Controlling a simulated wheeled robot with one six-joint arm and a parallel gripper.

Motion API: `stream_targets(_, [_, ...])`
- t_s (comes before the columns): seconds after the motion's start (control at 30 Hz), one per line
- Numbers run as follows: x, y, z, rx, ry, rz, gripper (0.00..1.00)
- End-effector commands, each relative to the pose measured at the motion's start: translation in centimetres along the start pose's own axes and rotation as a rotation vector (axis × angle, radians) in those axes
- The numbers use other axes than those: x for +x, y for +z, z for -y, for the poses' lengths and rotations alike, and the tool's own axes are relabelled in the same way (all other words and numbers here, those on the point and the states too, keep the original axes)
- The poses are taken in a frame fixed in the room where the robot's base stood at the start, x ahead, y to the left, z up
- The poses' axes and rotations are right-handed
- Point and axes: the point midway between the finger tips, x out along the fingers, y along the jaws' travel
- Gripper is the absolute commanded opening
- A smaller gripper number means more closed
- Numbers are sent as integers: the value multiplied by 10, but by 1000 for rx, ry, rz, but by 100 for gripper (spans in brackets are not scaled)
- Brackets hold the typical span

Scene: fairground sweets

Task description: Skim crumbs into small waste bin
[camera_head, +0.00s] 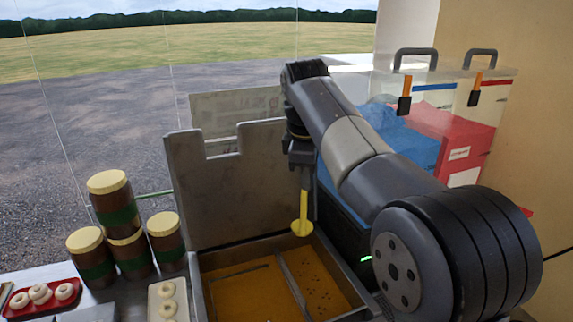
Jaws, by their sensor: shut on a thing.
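My gripper (302,160) points down and is shut on the upright handle of a yellow skimmer (302,227). The skimmer's round head hangs in front of the far rim of the fryer (240,249), at the back of the vat. I cannot tell whether it touches the oil. The orange oil (240,297) fills the fryer, and a bar divides it. Small dark crumbs (318,282) float in the right part. I cannot make out a small waste bin; my arm hides much of the right side.
A tall metal splash guard (215,190) stands behind the fryer. Several brown jars with cream lids (109,182) are stacked at left. A red tray (18,309) of ring doughnuts lies front left. Clear lidded boxes (490,100) stand at back right.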

Motion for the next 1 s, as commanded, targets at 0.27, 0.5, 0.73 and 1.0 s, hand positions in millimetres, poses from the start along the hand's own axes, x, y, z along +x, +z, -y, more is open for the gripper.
stream_targets(0.27, [12, 0, 3, 0, -1, 1, 0])
stream_targets(0.5, [33, 0, 8, 1, -1, 1, 0])
stream_targets(0.73, [54, 0, 12, 1, -1, 1, 0])
stream_targets(1.0, [78, 0, 17, 0, -1, 1, 0])
